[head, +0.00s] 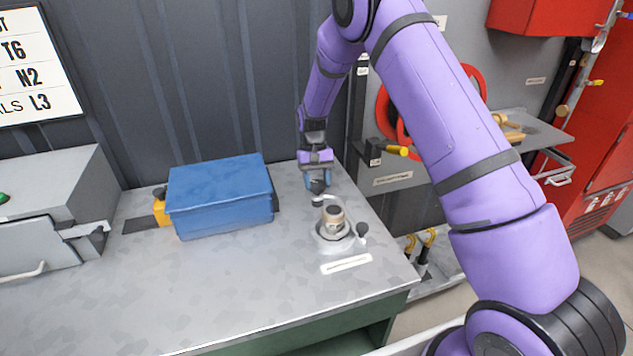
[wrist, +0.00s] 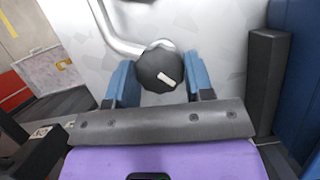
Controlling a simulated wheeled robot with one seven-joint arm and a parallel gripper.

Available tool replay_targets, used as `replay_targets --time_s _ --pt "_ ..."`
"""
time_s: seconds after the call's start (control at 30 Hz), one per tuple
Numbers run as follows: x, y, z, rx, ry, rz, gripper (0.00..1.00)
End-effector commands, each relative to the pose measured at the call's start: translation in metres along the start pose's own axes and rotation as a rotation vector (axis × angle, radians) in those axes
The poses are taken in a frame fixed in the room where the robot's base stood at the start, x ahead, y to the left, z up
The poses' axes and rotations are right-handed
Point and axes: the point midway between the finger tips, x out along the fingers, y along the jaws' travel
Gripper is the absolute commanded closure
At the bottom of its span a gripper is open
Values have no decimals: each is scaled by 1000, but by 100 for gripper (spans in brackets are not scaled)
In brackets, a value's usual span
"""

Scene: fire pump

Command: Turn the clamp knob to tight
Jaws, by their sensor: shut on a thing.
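The clamp knob (wrist: 158,70) is round and black with a short white mark on it, and a bent metal rod runs from it. In the wrist view it sits between the two blue fingers of my gripper (wrist: 161,82), which is shut on it. In the head view my gripper (head: 318,184) points down at the bench, just behind the round clamp fitting (head: 333,228). The knob is mostly hidden by the fingers in the head view.
A blue bin (head: 220,197) stands left of my gripper on the grey bench (head: 240,290). A small dark ball-ended handle (head: 362,230) stands right of the fitting, and a white label strip (head: 346,264) lies in front. The bench's front left is clear.

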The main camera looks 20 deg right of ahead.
Motion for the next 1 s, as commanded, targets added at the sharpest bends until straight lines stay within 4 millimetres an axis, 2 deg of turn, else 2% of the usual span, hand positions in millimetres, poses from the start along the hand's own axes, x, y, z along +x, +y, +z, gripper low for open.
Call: replay_targets --time_s 0.5,1.0 --pt "-1 2 0 427 3 -179 76" --pt "-1 3 1 629 3 -263 76"
